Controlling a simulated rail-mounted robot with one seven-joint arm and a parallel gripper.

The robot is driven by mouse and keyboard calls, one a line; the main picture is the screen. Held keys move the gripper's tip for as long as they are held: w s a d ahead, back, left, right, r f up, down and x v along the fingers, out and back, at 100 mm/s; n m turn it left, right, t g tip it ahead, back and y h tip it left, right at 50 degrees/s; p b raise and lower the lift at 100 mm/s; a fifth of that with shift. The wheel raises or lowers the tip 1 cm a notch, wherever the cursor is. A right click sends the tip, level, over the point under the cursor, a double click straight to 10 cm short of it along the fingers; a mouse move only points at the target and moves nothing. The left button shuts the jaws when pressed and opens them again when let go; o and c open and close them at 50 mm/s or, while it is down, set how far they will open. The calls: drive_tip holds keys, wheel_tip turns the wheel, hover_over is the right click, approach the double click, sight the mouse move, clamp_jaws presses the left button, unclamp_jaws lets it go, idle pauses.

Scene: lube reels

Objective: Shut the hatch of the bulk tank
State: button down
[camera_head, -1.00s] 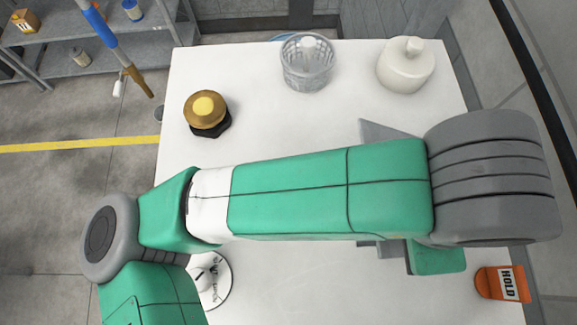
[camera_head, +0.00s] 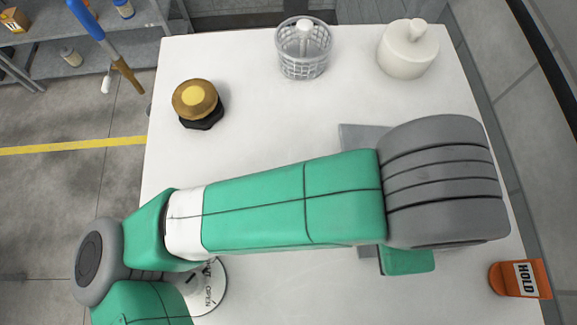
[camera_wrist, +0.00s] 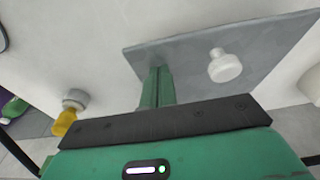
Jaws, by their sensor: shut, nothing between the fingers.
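A flat grey plate with a pale round knob (camera_wrist: 225,66), which looks like the hatch, shows in the wrist view (camera_wrist: 265,50). In the head view only an edge of the grey plate (camera_head: 352,137) shows behind my arm; the rest is covered. I cannot tell whether the plate is raised or lies flat. My gripper (camera_wrist: 158,75) is shut and empty, its green fingers in front of the plate's left part, left of the knob. I cannot tell if they touch it. In the head view my arm hides the fingers.
The white top (camera_head: 260,130) carries a brass knob on a black base (camera_head: 197,102), a clear basket (camera_head: 303,50) and a white lidded pot (camera_head: 407,48) at the back. A dial marked OPEN (camera_head: 212,285) is partly under my arm. An orange HOLD tag (camera_head: 520,279) is at right.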

drive_tip(key=shift+a+f+b, duration=0.15)
drive_tip(key=shift+f+b, duration=0.55)
drive_tip(key=shift+f, duration=0.25)
drive_tip(key=shift+a+f+b, duration=0.15)
drive_tip(key=shift+f+b, duration=0.55)
drive_tip(key=shift+f, duration=0.2)
drive_tip(key=shift+w+a+f+b, duration=0.15)
drive_tip(key=shift+a+f+b, duration=0.1)
drive_tip(key=shift+f+b, duration=0.25)
drive_tip(key=shift+w+a+f+b, duration=0.2)
drive_tip(key=shift+f+b, duration=0.2)
drive_tip(key=shift+f, duration=0.15)
drive_tip(key=shift+s+f, duration=0.1)
drive_tip(key=shift+f, duration=0.1)
drive_tip(key=shift+a+r+p, duration=0.1)
drive_tip(key=shift+r+p, duration=0.4)
drive_tip(key=shift+r, duration=0.15)
drive_tip(key=r+p, duration=0.7)
drive_tip(key=shift+s+d+r, duration=0.25)
drive_tip(key=shift+s+d, duration=0.05)
drive_tip(key=shift+d, duration=0.05)
drive_tip(key=shift+f, duration=0.1)
